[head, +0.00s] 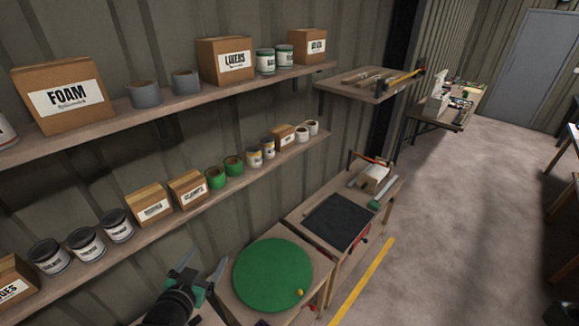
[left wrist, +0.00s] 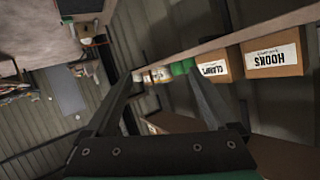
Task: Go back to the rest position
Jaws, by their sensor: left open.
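My left gripper (head: 203,264) shows at the bottom of the head view, to the left of a round green mat (head: 273,274) and below the lower wall shelf. Its jaws are open, with nothing between them. In the left wrist view the two fingers of my left gripper (left wrist: 157,76) spread apart, with shelf goods beyond them. My right gripper is not in view in either picture.
The lower shelf (head: 160,217) holds tins, green rolls and small boxes. The upper shelf (head: 200,100) holds a FOAM box (head: 63,93) and grey rolls. A bench with a black mat (head: 340,221) stands beyond the green mat.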

